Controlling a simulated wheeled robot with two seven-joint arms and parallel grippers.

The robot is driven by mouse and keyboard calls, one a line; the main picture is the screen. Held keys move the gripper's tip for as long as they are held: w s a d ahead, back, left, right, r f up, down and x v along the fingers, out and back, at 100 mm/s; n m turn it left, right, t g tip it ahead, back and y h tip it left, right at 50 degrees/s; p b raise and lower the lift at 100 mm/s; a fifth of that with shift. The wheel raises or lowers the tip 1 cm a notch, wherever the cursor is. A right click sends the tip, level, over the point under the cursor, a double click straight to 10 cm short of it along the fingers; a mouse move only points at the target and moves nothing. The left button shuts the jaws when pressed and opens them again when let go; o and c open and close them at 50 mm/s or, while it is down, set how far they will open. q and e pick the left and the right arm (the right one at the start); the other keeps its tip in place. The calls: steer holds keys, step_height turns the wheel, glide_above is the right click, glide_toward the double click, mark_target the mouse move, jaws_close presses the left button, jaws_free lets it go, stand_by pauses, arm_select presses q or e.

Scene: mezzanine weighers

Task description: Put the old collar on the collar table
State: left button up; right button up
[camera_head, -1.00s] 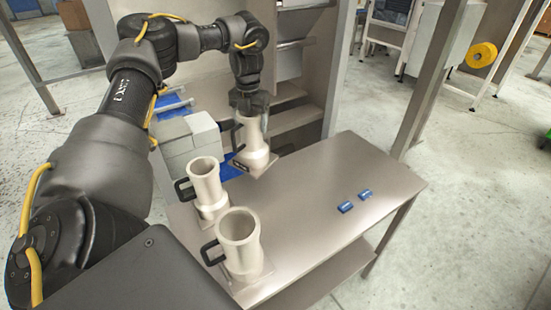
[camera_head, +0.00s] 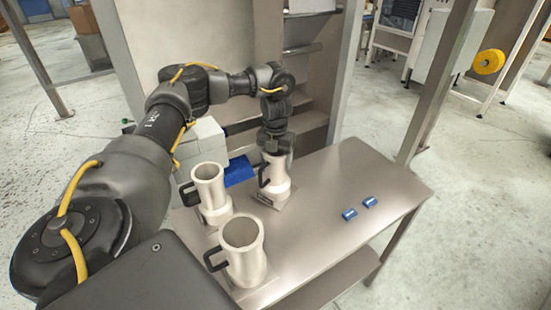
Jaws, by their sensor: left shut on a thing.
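My left gripper (camera_head: 277,150) is shut on a beige, flanged collar (camera_head: 276,178) with a black side handle, gripping it near its top rim. The collar is upright over the rear part of the steel collar table (camera_head: 335,215). Its square base is at or very near the tabletop; I cannot tell whether it touches. Two similar collars with black handles stand on the table: one to the left (camera_head: 210,190) and one nearer me (camera_head: 243,250). My right gripper is not in view.
Grey boxes (camera_head: 204,143) and a blue item (camera_head: 238,171) are behind the left collar. A steel post (camera_head: 437,95) rises beyond the table's right rear.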

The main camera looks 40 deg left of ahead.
arm_select(q)
steer(key=shift+d, duration=0.1)
steer(key=o, duration=1.3)
steer(key=shift+f, duration=0.1)
step_height(320, 180, up, 11)
steer(key=shift+r, duration=0.65)
